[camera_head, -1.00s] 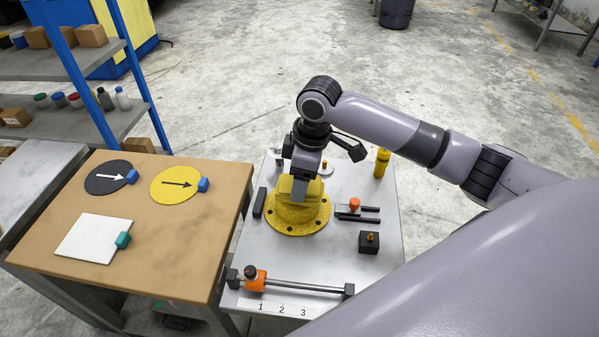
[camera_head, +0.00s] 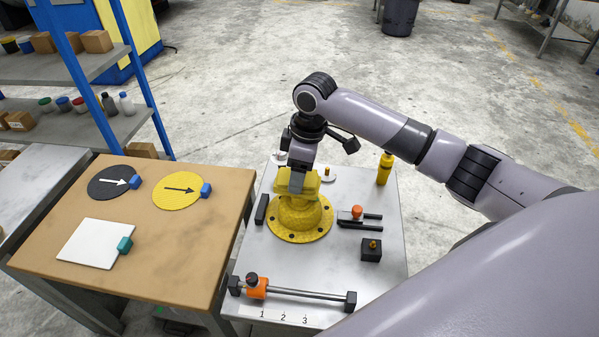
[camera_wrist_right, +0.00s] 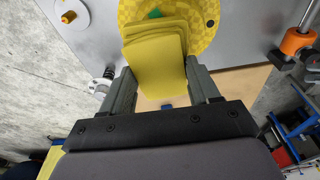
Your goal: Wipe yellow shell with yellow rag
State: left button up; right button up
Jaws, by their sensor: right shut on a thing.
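The yellow shell (camera_head: 299,220) stands on the grey metal table, a domed body on a round flange with dark bolt holes. My right gripper (camera_head: 297,181) is above its top, shut on the yellow rag (camera_head: 312,187). In the wrist view the folded rag (camera_wrist_right: 157,65) lies between the two fingers, in front of the speckled yellow shell (camera_wrist_right: 205,25). The rag overlaps the top of the shell; whether it presses on it I cannot tell. A green spot shows on the shell beside the rag. My left gripper is not in view.
A rail with an orange slider (camera_head: 257,288) lies along the table's front. A black clamp with an orange knob (camera_head: 357,213), a black block (camera_head: 371,249) and a yellow bottle (camera_head: 385,168) stand to the right. A brown table (camera_head: 150,265) with round plies is at left.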

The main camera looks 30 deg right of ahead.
jog(key=shift+r, duration=3.55)
jog(key=shift+a, duration=0.15)
